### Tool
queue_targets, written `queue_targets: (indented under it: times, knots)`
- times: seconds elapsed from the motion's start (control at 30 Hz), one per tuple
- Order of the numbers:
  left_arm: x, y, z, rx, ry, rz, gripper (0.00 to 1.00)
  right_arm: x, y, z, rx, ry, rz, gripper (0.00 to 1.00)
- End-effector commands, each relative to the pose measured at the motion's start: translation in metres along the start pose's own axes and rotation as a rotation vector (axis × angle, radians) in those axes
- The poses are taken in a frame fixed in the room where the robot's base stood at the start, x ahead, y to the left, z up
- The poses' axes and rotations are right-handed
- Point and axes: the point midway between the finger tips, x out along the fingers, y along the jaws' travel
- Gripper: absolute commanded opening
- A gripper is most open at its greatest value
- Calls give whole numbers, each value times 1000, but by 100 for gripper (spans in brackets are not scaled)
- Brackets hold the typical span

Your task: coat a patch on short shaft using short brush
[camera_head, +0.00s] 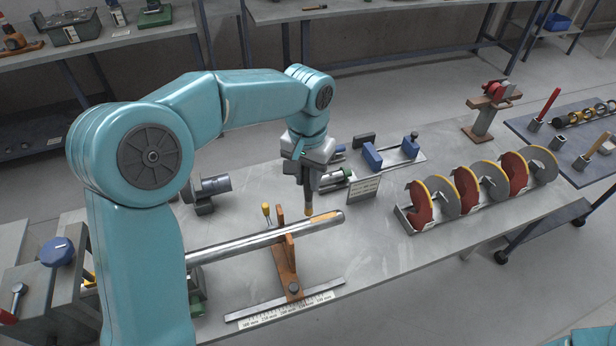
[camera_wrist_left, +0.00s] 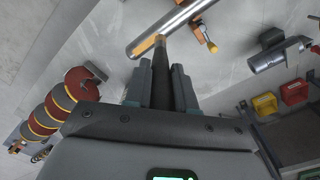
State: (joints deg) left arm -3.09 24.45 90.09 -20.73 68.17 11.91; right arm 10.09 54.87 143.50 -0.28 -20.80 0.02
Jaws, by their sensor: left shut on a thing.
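The short shaft (camera_head: 262,238) is a bright steel bar lying across the bench, resting on a brown wooden support (camera_head: 286,268). An orange-yellow patch (camera_head: 323,218) shows on its right end; the patch also shows in the left wrist view (camera_wrist_left: 145,46) on the shaft (camera_wrist_left: 178,20). My left gripper (camera_head: 308,186) is shut on the short brush (camera_head: 309,207) and points it down at the patched end. In the wrist view the dark brush (camera_wrist_left: 160,62) stands between the fingers (camera_wrist_left: 160,92). Its tip is at the patch; contact cannot be told for sure. My right gripper is out of view.
A ruler strip (camera_head: 285,300) lies in front. A grey motor (camera_head: 208,189) is at left.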

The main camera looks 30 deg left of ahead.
Motion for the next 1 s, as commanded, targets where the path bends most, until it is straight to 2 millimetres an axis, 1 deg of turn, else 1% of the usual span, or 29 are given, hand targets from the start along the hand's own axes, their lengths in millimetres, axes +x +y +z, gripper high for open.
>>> queue_targets:
  times: [0.03,0.43,0.53,1.0]
  knots:
    - [-10,0,0,0,1,0,0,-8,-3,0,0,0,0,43]
    - [-43,-3,6,0,0,0,0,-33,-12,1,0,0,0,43]
    - [-45,-3,7,0,0,0,0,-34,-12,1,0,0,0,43]
    - [-44,-4,7,1,0,0,0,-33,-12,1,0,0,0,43]
